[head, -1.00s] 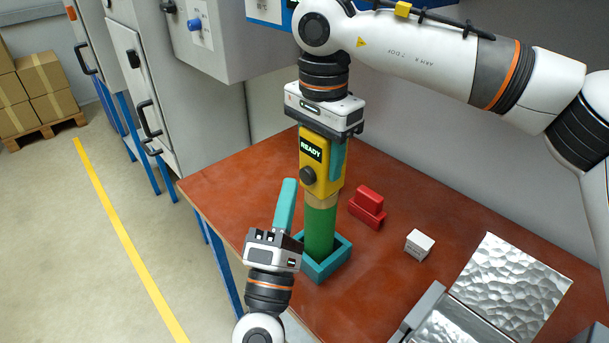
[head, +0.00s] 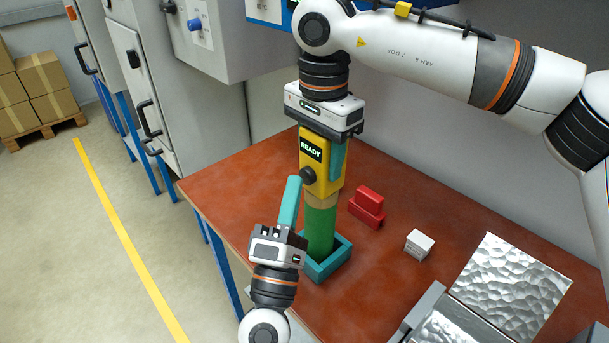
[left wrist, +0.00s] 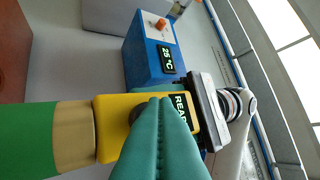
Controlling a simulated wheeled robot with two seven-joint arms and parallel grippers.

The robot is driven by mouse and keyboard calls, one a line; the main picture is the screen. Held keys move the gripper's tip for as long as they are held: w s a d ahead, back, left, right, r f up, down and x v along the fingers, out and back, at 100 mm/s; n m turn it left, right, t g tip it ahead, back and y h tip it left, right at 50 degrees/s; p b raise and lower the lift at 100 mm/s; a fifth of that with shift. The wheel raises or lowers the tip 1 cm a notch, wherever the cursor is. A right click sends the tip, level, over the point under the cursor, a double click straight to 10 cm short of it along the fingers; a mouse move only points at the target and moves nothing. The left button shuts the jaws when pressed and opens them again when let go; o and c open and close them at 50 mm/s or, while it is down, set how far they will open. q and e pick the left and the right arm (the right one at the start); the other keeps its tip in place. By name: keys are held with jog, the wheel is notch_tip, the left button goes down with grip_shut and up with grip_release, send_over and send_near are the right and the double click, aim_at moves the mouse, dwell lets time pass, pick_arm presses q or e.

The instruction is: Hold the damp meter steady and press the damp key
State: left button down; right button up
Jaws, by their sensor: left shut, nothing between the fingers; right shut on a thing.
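The yellow damp meter (head: 322,173) stands upright against the top of a tan and green bushing (head: 320,226). Its screen reads READY, and its dark round damp key (head: 307,175) is on the front below the screen. My right gripper (head: 336,150) comes from above and is shut on the meter. My left gripper (head: 292,184) has its teal fingers shut and empty, pointing up, close to the key. In the left wrist view the meter (left wrist: 107,103) lies behind the fingertips (left wrist: 160,105), which partly cover the key (left wrist: 135,108); I cannot tell whether they touch it.
The bushing stands in a teal square holder (head: 338,262) on the red-brown table (head: 240,180). A red block (head: 367,206) and a small white box (head: 419,244) lie to the right. A blue box with a 25 °C display (left wrist: 150,50) shows in the left wrist view.

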pick_arm(q)
jog(key=shift+w+d, duration=0.3)
dwell(0.5)
jog(key=shift+a, duration=0.1)
jog(key=shift+s+a, duration=0.55)
jog(key=shift+s, duration=0.05)
jog(key=shift+s+a, duration=1.75)
jog(key=shift+s, duration=0.05)
pick_arm(e)
jog(key=o, duration=1.2)
jog(key=shift+r, duration=0.1)
